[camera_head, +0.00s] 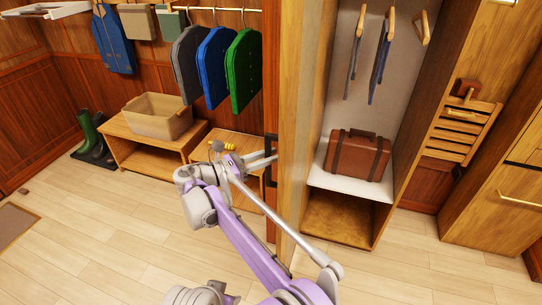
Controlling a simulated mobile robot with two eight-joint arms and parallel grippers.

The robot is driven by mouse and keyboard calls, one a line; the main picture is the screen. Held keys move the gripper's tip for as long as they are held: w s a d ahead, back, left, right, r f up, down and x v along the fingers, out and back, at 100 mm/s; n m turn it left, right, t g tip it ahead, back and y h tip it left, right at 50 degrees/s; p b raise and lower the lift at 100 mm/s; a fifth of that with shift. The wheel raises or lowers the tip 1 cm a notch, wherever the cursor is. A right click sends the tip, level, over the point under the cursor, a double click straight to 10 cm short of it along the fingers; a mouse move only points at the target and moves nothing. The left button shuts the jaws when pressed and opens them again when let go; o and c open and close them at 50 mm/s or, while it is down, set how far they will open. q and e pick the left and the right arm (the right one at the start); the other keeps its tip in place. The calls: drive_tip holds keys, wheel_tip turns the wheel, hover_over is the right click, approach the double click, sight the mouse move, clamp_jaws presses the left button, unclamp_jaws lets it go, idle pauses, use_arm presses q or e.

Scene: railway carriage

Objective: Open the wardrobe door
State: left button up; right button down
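The wardrobe (397,190) stands right of centre, with its interior in plain view. Its wooden door (292,130) appears swung out, seen nearly edge-on at the left of the opening. A dark vertical handle (271,174) is on the door's left side.
A brown suitcase (357,155) sits on the wardrobe's white shelf, under several hangers. Left are a bench (130,145) with a tan bin (157,118), green boots (91,134) and hanging garments (242,73). A wooden cabinet (500,190) stands right. The floor in front is clear.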

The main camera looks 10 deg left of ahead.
drive_tip(key=shift+s+a+f, duration=0.1)
drive_tip(key=shift+s+f, duration=0.05)
drive_tip(key=shift+f, duration=0.05)
idle(0.3)
drive_tip(key=c, duration=1.1)
unclamp_jaws()
drive_tip(key=shift+c, duration=0.2)
drive_tip(key=shift+s+r, duration=0.1)
drive_tip(key=shift+r, duration=0.05)
